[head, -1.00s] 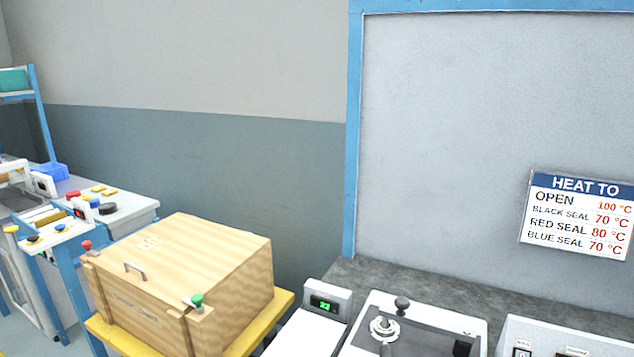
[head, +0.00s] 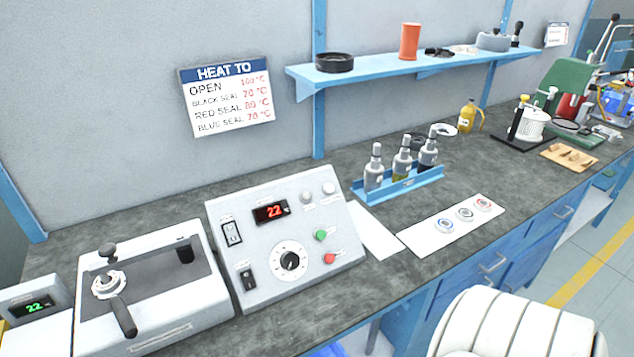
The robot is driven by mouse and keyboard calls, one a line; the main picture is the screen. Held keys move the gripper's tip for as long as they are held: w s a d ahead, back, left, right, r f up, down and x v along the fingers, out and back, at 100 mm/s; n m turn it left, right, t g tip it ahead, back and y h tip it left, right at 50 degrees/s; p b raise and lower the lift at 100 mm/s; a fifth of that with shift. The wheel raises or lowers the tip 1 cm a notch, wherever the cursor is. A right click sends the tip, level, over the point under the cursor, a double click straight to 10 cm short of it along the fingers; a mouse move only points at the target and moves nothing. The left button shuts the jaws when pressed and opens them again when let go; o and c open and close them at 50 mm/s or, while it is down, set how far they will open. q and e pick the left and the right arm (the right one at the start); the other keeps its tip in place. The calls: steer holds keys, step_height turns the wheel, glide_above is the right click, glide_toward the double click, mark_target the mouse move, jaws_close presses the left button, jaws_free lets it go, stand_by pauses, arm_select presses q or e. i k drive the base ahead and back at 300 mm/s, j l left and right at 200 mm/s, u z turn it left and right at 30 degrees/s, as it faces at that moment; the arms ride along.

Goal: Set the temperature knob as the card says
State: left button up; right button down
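The card (head: 228,97) headed HEAT TO hangs on the wall. Neither of my grippers is in view.
A bath unit (head: 150,318) with a handle stands left of the box, beside a small meter (head: 35,306) reading about 22. A blue rack (head: 399,186) of bottles and a white sheet (head: 452,226) with several ringed discs lie right. A white chair (head: 510,325) stands in front.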

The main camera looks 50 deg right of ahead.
mark_target(289, 260)
steer(key=z, duration=1.25)
